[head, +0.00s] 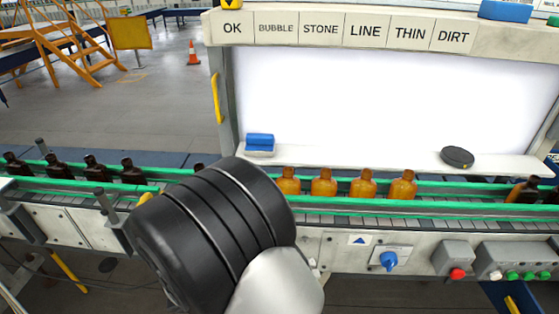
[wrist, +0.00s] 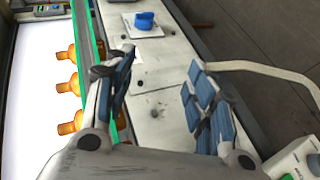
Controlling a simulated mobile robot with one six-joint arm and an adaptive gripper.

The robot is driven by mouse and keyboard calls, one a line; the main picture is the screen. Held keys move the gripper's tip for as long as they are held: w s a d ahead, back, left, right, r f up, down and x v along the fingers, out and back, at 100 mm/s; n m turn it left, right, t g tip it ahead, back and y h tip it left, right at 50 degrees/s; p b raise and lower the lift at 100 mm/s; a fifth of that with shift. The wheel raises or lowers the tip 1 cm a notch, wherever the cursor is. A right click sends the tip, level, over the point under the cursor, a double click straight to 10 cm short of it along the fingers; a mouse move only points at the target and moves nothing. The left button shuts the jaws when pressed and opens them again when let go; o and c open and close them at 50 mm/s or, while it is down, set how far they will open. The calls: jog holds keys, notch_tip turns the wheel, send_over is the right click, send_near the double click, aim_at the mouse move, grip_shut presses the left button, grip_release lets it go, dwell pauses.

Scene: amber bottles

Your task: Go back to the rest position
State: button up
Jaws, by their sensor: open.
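My gripper (wrist: 158,95) shows in the wrist view with its two blue-padded fingers spread wide apart. Nothing is between the fingers; the pale metal side of the conveyor lies beyond them. In the head view my arm's black joint covers part of the conveyor, and the fingers are hidden there. Several amber bottles (head: 323,182) stand upright in a row on the conveyor (head: 450,209) in front of the lit white panel (head: 340,105). Some amber bottles (wrist: 68,85) also show to the left of my gripper in the wrist view, apart from it.
Darker bottles (head: 95,168) stand on the conveyor at the left. A blue knob (head: 388,260) and a red button (head: 457,273) sit on the conveyor's front. A blue block (head: 260,141) and a black puck (head: 457,157) rest on the ledge. Open floor (head: 165,90) lies behind left.

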jog(key=s+d+r+m+y, duration=0.1)
jog(key=s+d+r+y, duration=0.4)
jog(key=s+r+y, duration=0.1)
jog(key=s+d+r+m+y, duration=0.1)
jog(key=s+d+r+y, duration=0.4)
jog(key=s+r, duration=0.3)
notch_tip(320, 180, up, 2)
jog(key=shift+s+r+y, duration=0.25)
jog(key=shift+s+y, duration=0.1)
jog(key=shift+y, duration=0.15)
